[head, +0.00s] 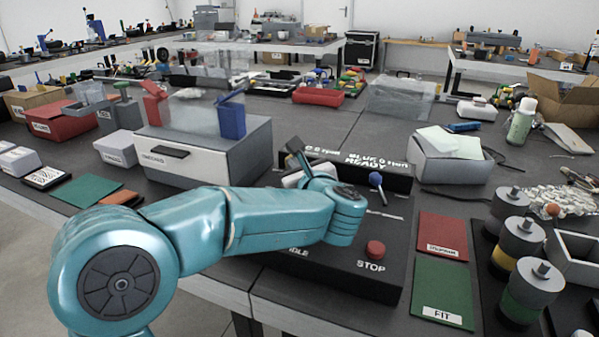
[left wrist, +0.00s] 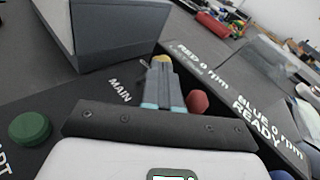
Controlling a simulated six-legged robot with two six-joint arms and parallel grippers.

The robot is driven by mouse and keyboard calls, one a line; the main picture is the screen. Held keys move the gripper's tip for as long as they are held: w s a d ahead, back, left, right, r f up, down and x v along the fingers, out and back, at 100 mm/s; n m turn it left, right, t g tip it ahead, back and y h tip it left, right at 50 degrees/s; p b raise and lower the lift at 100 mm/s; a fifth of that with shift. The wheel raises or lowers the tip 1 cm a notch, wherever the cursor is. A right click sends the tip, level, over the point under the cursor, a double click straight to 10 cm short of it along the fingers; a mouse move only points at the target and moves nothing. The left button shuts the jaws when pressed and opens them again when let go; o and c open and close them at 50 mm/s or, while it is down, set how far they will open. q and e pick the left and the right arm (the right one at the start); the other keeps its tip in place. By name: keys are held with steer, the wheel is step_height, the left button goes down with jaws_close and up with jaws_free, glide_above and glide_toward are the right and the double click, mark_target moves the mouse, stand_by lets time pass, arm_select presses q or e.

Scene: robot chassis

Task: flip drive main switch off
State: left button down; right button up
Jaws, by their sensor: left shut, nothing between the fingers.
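The black drive panel (head: 385,272) stands on the table, partly covered by my teal left arm. It bears a red STOP button (head: 375,249) and a blue-knobbed lever (head: 376,180). My left gripper (left wrist: 162,72) is shut and empty over the panel, beside the MAIN label (left wrist: 120,90) in the left wrist view. A yellow tip (left wrist: 161,59) shows just beyond the fingertips; it may be the main switch. Whether they touch, and its position, I cannot tell. A red knob (left wrist: 197,102) is right of the fingers, and a green button (left wrist: 30,128) is at left. My right gripper is out of view.
The display strip (left wrist: 235,95) reads red 0 rpm, blue 0 rpm, READY. A grey drawer box (head: 200,150) stands left of the panel.

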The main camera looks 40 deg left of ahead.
arm_select(q)
steer(key=shift+s+a+r+n+h, duration=0.15)
steer(key=shift+a+r+n+h, duration=0.1)
steer(key=shift+a+n+h, duration=0.2)
steer(key=shift+s+a+r+n+g+h, duration=0.15)
steer(key=shift+a+r+n+g+h, duration=0.2)
steer(key=shift+a+n+h, duration=0.2)
steer(key=shift+s+a+r+n+h+p, duration=0.1)
steer(key=shift+a+r+n+h+p, duration=0.1)
steer(key=shift+a+n+h+p, duration=0.25)
steer(key=shift+s+a+r+n+h+p, duration=0.15)
steer(key=shift+a+n+h, duration=0.1)
steer(key=shift+a+h, duration=0.25)
steer(key=shift+w+f, duration=0.1)
steer(key=shift+f, duration=0.15)
steer(key=shift+d, duration=0.1)
steer(key=shift+r, duration=0.15)
steer(key=shift+r+p, duration=0.4)
steer(key=shift+r, duration=0.35)
